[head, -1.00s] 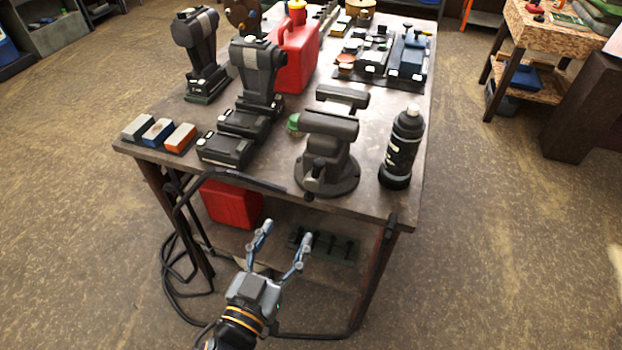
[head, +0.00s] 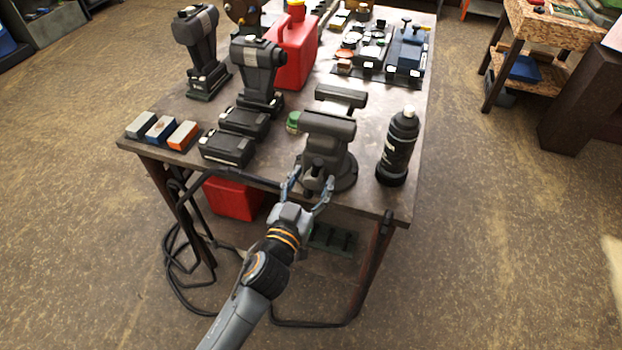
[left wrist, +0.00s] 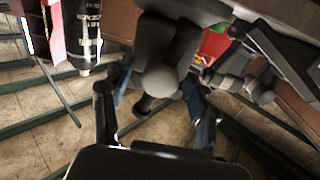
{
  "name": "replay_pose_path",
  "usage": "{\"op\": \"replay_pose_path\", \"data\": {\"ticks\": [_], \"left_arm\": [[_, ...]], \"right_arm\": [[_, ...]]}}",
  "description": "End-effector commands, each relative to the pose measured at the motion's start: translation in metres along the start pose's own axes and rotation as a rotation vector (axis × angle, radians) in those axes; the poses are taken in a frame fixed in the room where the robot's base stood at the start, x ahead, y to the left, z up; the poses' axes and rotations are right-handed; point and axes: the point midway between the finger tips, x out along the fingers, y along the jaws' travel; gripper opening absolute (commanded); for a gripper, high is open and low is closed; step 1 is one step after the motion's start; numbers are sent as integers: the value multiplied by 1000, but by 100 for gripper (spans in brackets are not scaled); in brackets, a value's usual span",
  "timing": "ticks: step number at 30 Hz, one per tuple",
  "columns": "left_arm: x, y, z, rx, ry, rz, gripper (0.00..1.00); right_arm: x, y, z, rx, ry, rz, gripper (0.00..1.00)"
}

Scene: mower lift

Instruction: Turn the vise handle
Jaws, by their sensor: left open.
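The dark grey vise (head: 328,128) stands on the front part of the workbench on a round base. Its screw end and handle (head: 311,170) point toward me over the front edge. My left gripper (head: 310,181) is open, with one finger on each side of the handle end. In the left wrist view, the rounded handle hub (left wrist: 161,82) and a short bar end (left wrist: 143,106) sit between the spread fingers of the left gripper (left wrist: 158,92). Contact with the fingers cannot be made out. My right gripper is not in view.
A dark spray can (head: 397,148) stands right of the vise. Black battery packs (head: 228,148) and drills (head: 258,75) are to its left. Sanding blocks (head: 183,135) lie at the left corner.

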Motion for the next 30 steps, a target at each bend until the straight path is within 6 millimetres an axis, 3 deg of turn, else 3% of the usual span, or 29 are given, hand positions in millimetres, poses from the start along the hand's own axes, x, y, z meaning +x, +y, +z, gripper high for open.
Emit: {"op": "replay_pose_path", "data": {"ticks": [6, 15, 30], "left_arm": [[0, 0, 0, 0, 0, 0, 60], [0, 0, 0, 0, 0, 0, 5], [0, 0, 0, 146, -6, 0, 5]], "right_arm": [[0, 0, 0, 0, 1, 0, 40], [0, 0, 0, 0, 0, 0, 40], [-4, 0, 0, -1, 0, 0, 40]]}}
